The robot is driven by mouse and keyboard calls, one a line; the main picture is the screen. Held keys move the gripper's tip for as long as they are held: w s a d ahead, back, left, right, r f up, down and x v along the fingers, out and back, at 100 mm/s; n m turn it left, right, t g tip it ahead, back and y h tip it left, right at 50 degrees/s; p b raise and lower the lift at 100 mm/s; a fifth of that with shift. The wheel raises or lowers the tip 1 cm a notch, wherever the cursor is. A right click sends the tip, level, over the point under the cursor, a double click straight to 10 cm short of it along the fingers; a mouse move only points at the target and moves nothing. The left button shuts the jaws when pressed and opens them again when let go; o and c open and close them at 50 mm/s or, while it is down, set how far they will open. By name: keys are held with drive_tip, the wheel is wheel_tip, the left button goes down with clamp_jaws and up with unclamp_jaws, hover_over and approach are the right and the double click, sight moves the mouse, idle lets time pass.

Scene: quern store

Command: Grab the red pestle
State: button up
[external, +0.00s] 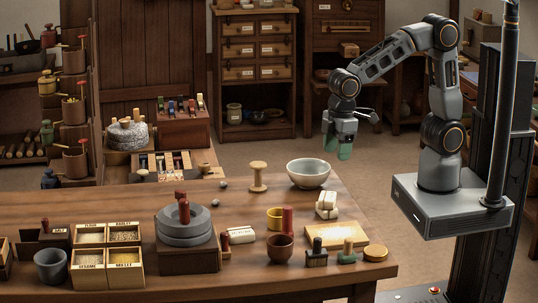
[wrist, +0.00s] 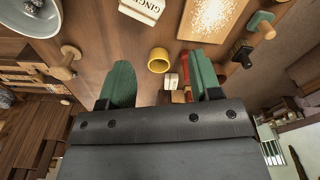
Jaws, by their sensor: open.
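In the wrist view the two green fingers (wrist: 160,65) are spread wide.
The brown cup (external: 280,248) and a yellow cup (external: 274,218) stand close to the pestle. A pale bowl (external: 309,173), a wooden spool (external: 258,176), a white packet (external: 327,204) and a light board (external: 336,236) surround it. A stone quern (external: 186,224) stands left.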

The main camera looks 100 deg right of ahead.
sight(288, 207)
drive_tip(key=w+a+f+n, duration=0.1)
drive_tip(key=w+a+n, duration=0.2)
drive_tip(key=w, duration=0.2)
drive_tip(key=w+a+f+n+b, duration=0.1)
drive_tip(key=w+a+n, duration=0.1)
drive_tip(key=w, duration=0.3)
drive_tip(key=w+a+f+n+g+b, duration=0.1)
drive_tip(key=w+a+n, duration=0.2)
drive_tip(key=w+n, duration=0.1)
drive_tip(key=shift+w+a+f, duration=0.35)
drive_tip(key=shift+w+f, duration=0.05)
drive_tip(key=shift+w, duration=0.15)
drive_tip(key=f+n, duration=0.2)
drive_tip(key=f+n+b, duration=0.1)
drive_tip(key=f+n, duration=0.1)
drive_tip(key=f, duration=0.1)
drive_tip(key=shift+w+f, duration=0.2)
drive_tip(key=shift+a+f+b, duration=0.15)
drive_tip(key=shift+a+f, duration=0.05)
drive_tip(key=shift+f, duration=1.15)
drive_tip(key=shift+a+f+b, duration=0.15)
drive_tip(key=shift+f, duration=1.15)
drive_tip(key=shift+c, duration=0.2)
drive_tip(key=c, duration=1)
